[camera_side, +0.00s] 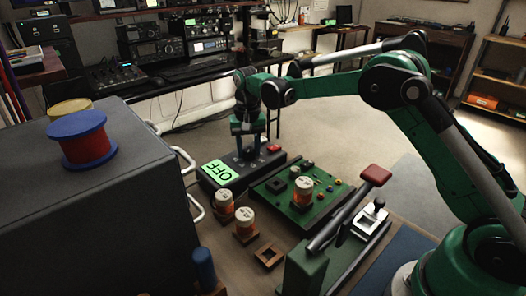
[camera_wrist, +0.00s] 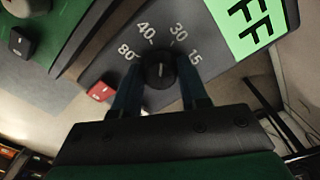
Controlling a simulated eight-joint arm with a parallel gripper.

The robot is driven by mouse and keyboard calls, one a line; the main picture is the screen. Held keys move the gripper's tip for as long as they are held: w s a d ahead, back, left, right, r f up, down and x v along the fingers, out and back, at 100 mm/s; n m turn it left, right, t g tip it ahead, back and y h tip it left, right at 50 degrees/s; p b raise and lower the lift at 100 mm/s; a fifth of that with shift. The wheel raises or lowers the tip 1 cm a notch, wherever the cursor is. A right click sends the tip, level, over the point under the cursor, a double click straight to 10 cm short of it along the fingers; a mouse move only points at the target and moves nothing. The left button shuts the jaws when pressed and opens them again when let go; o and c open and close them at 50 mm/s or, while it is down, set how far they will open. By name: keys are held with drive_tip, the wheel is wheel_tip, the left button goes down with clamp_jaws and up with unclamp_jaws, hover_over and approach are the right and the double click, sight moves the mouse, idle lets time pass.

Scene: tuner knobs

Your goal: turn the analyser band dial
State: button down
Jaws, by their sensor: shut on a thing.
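The analyser (camera_side: 209,186) is a dark box with a green display (camera_wrist: 250,28) reading OFF. It stands behind the green circuit board in the side view. Its band dial (camera_wrist: 159,72) is a round black knob with a short white mark, ringed by the numbers 80, 40, 30 and 15. The mark points upward in the wrist view, between 40 and 30. My gripper (camera_side: 247,142) reaches down onto the dial from above. Its two dark blue fingers (camera_wrist: 161,66) stand on either side of the knob and are shut on it. The finger contact is partly hidden in the side view.
A red button (camera_wrist: 100,92) sits on the analyser beside the dial. A green board (camera_side: 330,195) with an orange-labelled part is in front. A red-handled lever (camera_side: 375,175) stands to the right. A dark cabinet (camera_side: 130,190) with a red-blue spool fills the left.

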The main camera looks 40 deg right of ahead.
sight(249, 149)
drive_tip(key=m, duration=0.4)
drive_tip(key=shift+m, duration=0.4)
idle(0.4)
drive_tip(key=shift+c, duration=2.3)
unclamp_jaws()
drive_tip(key=shift+r, duration=0.1)
drive_tip(key=shift+r, duration=2.75)
